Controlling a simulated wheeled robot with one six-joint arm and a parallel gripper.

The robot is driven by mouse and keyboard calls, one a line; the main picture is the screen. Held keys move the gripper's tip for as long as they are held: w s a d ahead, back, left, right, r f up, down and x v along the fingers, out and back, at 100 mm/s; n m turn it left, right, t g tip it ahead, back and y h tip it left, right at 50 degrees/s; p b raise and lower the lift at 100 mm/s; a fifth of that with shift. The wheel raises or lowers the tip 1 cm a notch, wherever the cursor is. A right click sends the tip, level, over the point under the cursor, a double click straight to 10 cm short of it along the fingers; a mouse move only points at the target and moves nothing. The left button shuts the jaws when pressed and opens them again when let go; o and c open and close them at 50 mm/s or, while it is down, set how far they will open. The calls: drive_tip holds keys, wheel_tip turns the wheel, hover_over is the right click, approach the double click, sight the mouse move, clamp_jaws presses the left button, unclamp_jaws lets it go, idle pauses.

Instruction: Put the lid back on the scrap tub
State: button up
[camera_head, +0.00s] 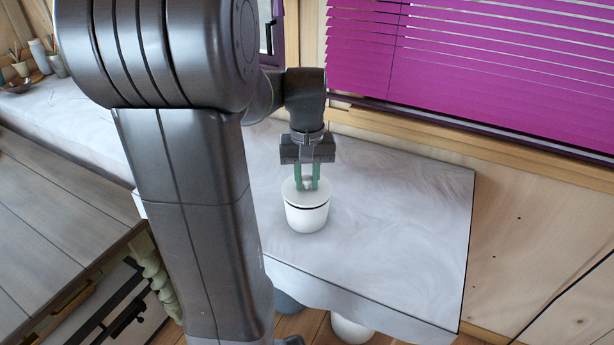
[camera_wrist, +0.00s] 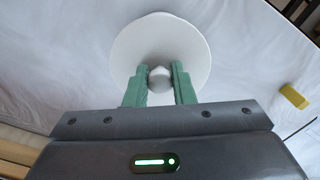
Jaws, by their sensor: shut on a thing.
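The scrap tub (camera_head: 307,217) is a small white round tub standing on the pale marbled counter. Its white lid (camera_head: 291,193) is at the top of the tub, with a dark line showing between lid and tub. I cannot tell whether the lid is fully seated. My gripper (camera_head: 307,184) points down over the tub, its green fingers shut on the lid's round knob. In the wrist view, the lid (camera_wrist: 185,45) is a white disc with the knob (camera_wrist: 160,78) between the fingers (camera_wrist: 160,84).
The marbled counter (camera_head: 410,220) is clear around the tub, with its front edge close by. A purple blind (camera_head: 460,60) hangs over the window behind. Cups and a bowl stand at the far left. A yellow object (camera_wrist: 294,96) shows at the right in the wrist view.

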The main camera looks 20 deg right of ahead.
drive_tip(key=shift+f, duration=0.55)
idle(1.6)
drive_tip(key=o, duration=1.4)
drive_tip(key=shift+r+p, duration=3.15)
drive_tip(key=shift+r, duration=0.4)
drive_tip(key=shift+c, duration=0.3)
